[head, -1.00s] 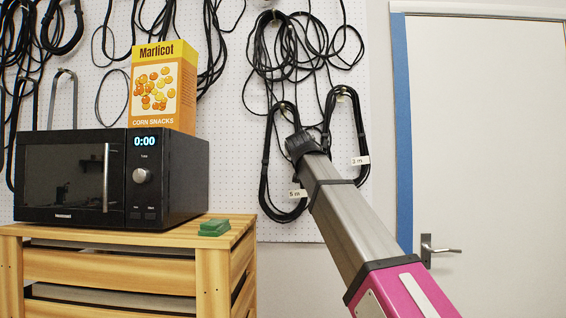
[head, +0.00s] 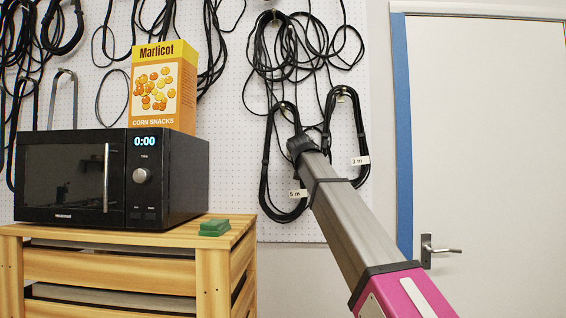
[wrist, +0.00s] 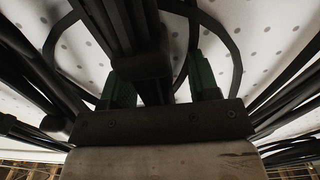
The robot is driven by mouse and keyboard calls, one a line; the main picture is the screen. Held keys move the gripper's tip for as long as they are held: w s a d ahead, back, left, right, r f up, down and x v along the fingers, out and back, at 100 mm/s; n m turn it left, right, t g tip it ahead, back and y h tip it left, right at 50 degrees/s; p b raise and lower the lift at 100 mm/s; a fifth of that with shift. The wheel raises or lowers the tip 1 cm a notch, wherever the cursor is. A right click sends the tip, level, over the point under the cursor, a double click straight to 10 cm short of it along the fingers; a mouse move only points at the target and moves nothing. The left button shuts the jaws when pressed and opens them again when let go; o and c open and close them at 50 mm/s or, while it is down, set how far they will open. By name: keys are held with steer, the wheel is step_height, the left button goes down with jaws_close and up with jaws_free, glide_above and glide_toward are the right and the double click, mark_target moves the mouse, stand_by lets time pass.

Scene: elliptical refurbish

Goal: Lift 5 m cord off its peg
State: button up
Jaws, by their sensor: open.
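The 5 m cord (head: 266,172) is a black bundled loop hanging from a peg on the white pegboard in the head view, with a white "5 m" tag (head: 298,193) low on its right side. My arm's end reaches the right side of this loop and hides part of it. In the wrist view my gripper (wrist: 160,84) is open, with two green fingers apart. A dark cord bundle (wrist: 125,35) runs down in front of and partly between the fingers. I cannot tell whether it touches them. The fingertips are hidden in the head view.
Tangled black cords (head: 285,45) hang above. A black microwave (head: 75,180) with a snack box (head: 163,88) on it stands on a wooden unit (head: 110,268) at left. A white door (head: 490,150) is at right.

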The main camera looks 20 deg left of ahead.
mark_target(299, 130)
jaws_close()
steer(key=shift+r, duration=0.1)
steer(key=r, duration=0.7)
steer(key=shift+s+d+r, duration=0.1)
steer(key=shift+s+r, duration=0.05)
steer(key=shift+s, duration=0.2)
steer(key=v, duration=1.9)
steer(key=shift+d+f, duration=0.25)
steer(key=shift+s, duration=0.1)
